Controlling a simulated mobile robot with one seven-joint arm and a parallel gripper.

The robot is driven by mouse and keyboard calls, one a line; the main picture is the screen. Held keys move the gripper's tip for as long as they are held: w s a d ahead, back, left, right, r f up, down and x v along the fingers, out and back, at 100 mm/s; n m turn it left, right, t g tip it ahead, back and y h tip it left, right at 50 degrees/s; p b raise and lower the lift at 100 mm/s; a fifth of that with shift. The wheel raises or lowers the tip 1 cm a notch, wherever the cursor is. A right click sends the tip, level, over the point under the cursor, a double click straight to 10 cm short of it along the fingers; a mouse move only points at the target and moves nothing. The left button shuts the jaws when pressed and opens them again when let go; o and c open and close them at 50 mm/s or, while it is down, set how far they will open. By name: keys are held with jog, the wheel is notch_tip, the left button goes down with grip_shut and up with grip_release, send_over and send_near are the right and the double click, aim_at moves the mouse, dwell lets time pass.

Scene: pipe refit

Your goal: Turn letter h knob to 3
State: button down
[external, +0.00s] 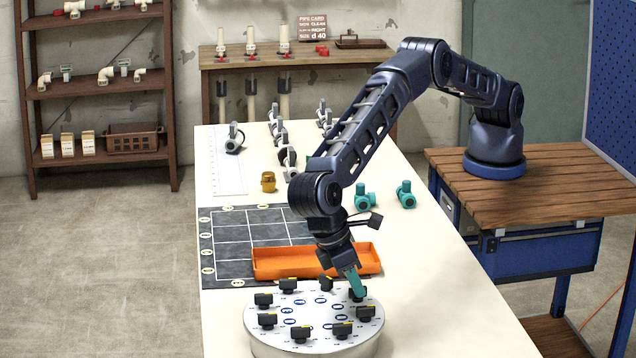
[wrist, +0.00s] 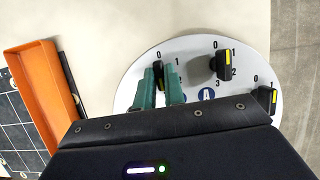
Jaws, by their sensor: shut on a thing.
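A round white dial plate (external: 325,309) at the front of the table carries a ring of black knobs with yellow marks. My gripper (external: 355,289) reaches down to a knob at the plate's back right. In the wrist view my gripper's teal fingers (wrist: 159,92) are shut on either side of this black knob (wrist: 158,70). The knob's yellow end lies close to the printed 0, with the 1 to its right. Its letter is hidden, so I cannot tell whether it is h.
Neighbouring knobs (wrist: 220,66) stand close on the right, with a blue letter A inside the ring. An orange tray (external: 265,266) lies behind the plate on a dark grid mat (external: 228,248). Teal fittings (external: 405,195) and a brass piece (external: 268,182) stand farther back.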

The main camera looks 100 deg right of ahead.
jog(key=c, duration=1.5)
grip_release()
jog(key=v, duration=1)
jog(key=shift+w+r, duration=0.15)
jog(key=shift+r, duration=0.2)
